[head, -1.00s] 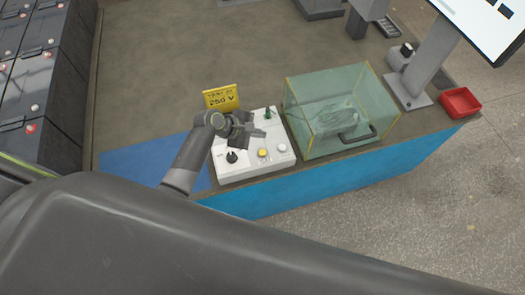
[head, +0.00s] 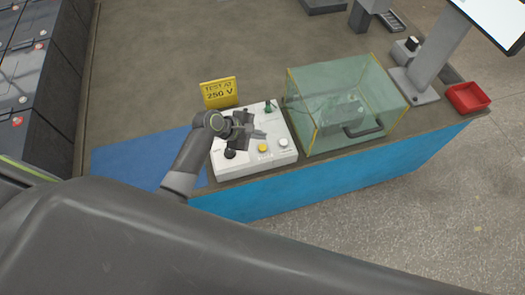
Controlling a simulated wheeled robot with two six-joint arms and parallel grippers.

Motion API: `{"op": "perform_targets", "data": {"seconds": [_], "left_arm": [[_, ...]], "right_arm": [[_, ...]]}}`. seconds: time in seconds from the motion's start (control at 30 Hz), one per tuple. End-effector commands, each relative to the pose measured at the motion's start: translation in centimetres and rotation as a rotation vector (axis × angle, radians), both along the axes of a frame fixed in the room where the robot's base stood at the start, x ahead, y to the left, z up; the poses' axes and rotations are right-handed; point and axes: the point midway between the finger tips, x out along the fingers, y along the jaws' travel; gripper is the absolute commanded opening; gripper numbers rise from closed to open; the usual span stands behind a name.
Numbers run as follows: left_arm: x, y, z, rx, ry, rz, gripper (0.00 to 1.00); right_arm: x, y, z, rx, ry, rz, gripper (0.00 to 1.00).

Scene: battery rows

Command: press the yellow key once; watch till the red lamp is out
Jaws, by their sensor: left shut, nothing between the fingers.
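The white control box (head: 230,170) stands at the bench's front edge. Its yellow key (head: 263,148) is on the front part of the top, between a black knob (head: 230,153) and a pale round button (head: 283,142). My left gripper (head: 258,134) is shut and empty over the box, just behind the yellow key in the picture; I see no contact with the key. A green post (head: 268,106) stands at the back of the box. A small reddish spot shows near it; I cannot tell whether it is the red lamp or lit. My right gripper is out of view.
A yellow sign (head: 219,93) reading "TEST AT 250 V" stands behind the box. A clear, yellow-edged cover (head: 340,95) with a dark handle is close on the right. A red tray (head: 467,97) lies farther right. A blue mat (head: 130,160) lies left; battery rows (head: 35,90) beyond.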

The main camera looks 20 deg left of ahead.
Motion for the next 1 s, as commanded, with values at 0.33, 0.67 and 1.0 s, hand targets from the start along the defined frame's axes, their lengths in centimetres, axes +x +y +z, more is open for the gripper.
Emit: {"op": "perform_targets", "data": {"seconds": [0.33,0.67,1.0], "left_arm": [[0.0,0.0,-3.9,0.000,0.001,0.000,0.00],[0.0,0.0,-4.1,0.000,-0.001,-0.001,0.00],[0.0,0.0,-4.1,-0.001,0.000,-0.001,0.00]], "right_arm": [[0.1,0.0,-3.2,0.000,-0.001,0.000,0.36],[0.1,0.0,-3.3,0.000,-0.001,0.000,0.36],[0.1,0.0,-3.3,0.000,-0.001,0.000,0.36]]}}
